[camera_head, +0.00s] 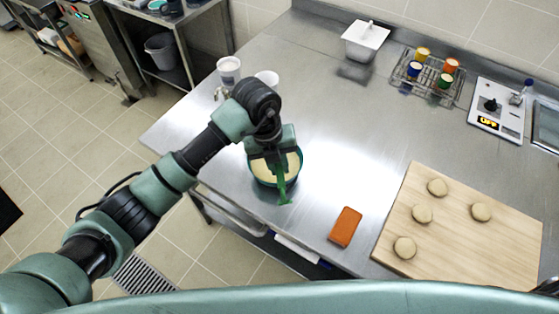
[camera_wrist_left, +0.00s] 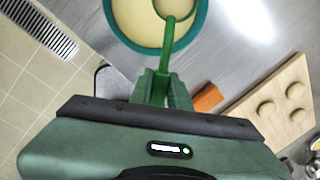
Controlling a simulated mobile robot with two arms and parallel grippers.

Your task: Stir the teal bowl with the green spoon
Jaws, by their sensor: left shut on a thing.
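The teal bowl (camera_head: 256,179) stands on the steel counter, filled with a pale cream mixture. In the left wrist view the bowl (camera_wrist_left: 203,22) is at the top, cut off by the frame. My left gripper (camera_head: 274,158) is above the bowl, shut on the green spoon (camera_head: 284,193). In the left wrist view the spoon (camera_wrist_left: 169,35) runs up from the fingers (camera_wrist_left: 161,88), and its ring-shaped head overlaps the cream mixture. I cannot tell how deep the head sits. The gripper and arm hide part of the bowl. My right gripper is not in view.
An orange block (camera_head: 345,227) lies right of the bowl, near a wooden board (camera_head: 454,245) with several round dough pieces. White cups (camera_head: 229,70) stand behind my arm. A white container (camera_head: 364,41), a jar rack (camera_head: 427,75) and a scale (camera_head: 497,108) are farther back. The middle counter is clear.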

